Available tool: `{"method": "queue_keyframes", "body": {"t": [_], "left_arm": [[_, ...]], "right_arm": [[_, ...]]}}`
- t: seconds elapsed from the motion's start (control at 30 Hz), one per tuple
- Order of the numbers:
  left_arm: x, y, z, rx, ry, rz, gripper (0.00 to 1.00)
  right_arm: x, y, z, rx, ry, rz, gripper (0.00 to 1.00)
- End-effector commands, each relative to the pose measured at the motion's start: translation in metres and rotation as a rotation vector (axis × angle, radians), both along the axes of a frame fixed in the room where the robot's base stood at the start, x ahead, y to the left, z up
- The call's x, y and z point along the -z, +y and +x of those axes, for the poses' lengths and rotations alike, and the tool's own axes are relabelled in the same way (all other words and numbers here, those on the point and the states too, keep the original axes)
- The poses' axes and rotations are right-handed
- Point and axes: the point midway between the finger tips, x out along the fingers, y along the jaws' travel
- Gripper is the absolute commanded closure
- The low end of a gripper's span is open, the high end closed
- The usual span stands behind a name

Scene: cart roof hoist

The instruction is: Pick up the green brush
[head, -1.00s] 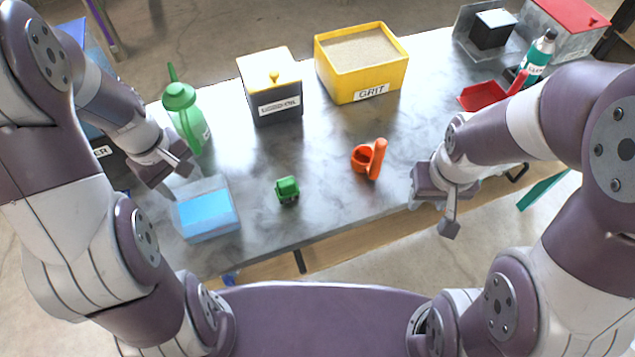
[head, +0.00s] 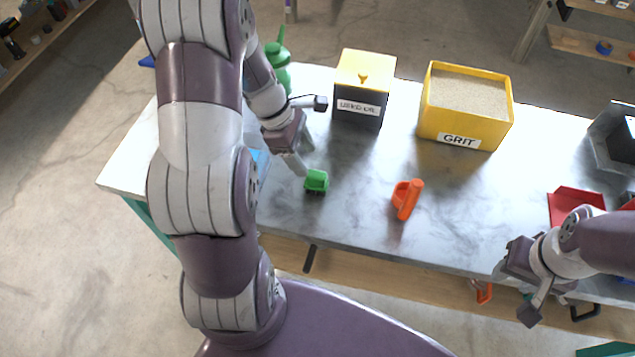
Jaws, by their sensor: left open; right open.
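The small green brush (head: 316,181), with a dark underside, lies on the grey marbled worktop near its front edge. My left gripper (head: 308,135) is open and empty just behind and above the brush. One of its fingers hangs close to the brush's left side; I cannot tell whether they touch. My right gripper (head: 521,290) is open and empty at the worktop's front edge, far to the right of the brush.
An orange cup-like tool (head: 407,198) lies right of the brush. Behind stand the black used-oil box with yellow lid (head: 363,85), the yellow grit box (head: 455,128) and a green can (head: 277,67). My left arm mostly hides a blue block (head: 262,162). A red dustpan (head: 573,203) lies right.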

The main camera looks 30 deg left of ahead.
Motion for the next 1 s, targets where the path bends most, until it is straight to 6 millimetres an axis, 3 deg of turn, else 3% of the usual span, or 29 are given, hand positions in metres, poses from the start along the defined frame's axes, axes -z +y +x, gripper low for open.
{"method": "queue_keyframes", "body": {"t": [0.4,0.7,0.9,1.0], "left_arm": [[0.064,-0.025,0.004,0.004,0.001,0.000,0.40],[0.071,-0.028,0.006,0.002,-0.002,0.001,0.40],[0.071,-0.028,0.006,0.002,-0.002,0.001,0.96],[0.071,-0.028,0.006,0.002,-0.002,0.001,0.96]], "right_arm": [[0.016,0.000,0.000,0.000,0.000,0.000,0.57],[0.016,0.000,0.000,0.000,0.000,0.000,0.57],[0.016,0.000,0.000,0.000,0.000,0.000,0.57],[0.016,0.000,0.000,0.000,0.000,0.000,0.57]]}}
